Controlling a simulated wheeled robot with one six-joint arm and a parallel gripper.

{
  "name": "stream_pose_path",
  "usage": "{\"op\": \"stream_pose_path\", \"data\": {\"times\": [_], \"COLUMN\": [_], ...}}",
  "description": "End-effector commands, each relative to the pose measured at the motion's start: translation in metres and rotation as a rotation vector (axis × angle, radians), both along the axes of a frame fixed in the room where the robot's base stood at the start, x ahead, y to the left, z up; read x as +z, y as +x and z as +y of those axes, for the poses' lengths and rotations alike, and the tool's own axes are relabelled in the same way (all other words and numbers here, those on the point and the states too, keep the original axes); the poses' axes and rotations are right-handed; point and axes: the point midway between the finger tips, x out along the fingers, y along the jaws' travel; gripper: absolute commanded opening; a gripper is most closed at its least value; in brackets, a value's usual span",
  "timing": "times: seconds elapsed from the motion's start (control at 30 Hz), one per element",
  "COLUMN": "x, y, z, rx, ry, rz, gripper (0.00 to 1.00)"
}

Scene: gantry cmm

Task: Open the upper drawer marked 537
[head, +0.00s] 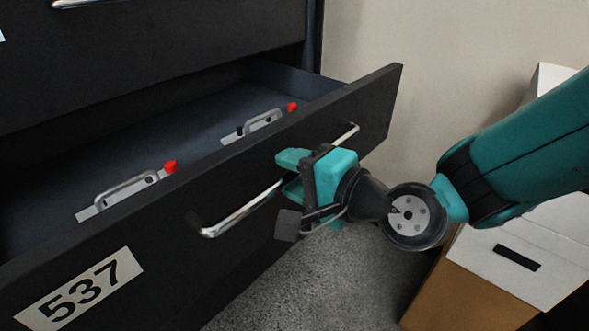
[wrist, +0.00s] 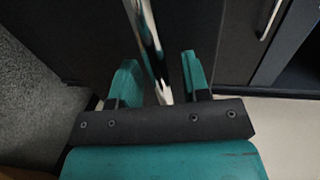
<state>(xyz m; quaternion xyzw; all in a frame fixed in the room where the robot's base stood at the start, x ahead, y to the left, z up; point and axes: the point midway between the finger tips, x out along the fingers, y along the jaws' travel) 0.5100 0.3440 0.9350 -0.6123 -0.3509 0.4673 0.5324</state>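The drawer marked 537 (head: 165,255) stands pulled out in the head view, its inside showing. Its white label (head: 78,291) is at the lower left of the black front. The drawer has a silver bar handle (head: 238,211), which also runs between my fingers in the wrist view (wrist: 150,45). My gripper (head: 290,173) is at the right part of this handle. In the wrist view my gripper's two teal fingers (wrist: 158,62) are apart, one on each side of the bar, with a gap visible on both sides.
Two metal clamps with red tips, a near one (head: 128,189) and a far one (head: 260,124), lie in the drawer. Another closed drawer front (head: 150,50) is above. White and brown boxes (head: 520,235) stand at the right. Grey floor (head: 330,275) shows below.

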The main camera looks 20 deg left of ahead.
Motion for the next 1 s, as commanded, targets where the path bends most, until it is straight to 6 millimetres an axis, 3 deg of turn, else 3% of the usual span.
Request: {"op": "stream_pose_path", "data": {"times": [0.53,0.67,0.9,1.0], "x": [0.002,0.004,0.015,0.017], "y": [0.001,-0.006,-0.026,-0.031], "z": [-0.008,-0.028,-0.086,-0.101], "rx": [-0.008,-0.01,-0.013,-0.01], "ry": [0.002,0.002,0.003,0.005], "rz": [-0.005,-0.003,-0.003,-0.009], "gripper": [0.42,0.42,0.42,0.42]}}
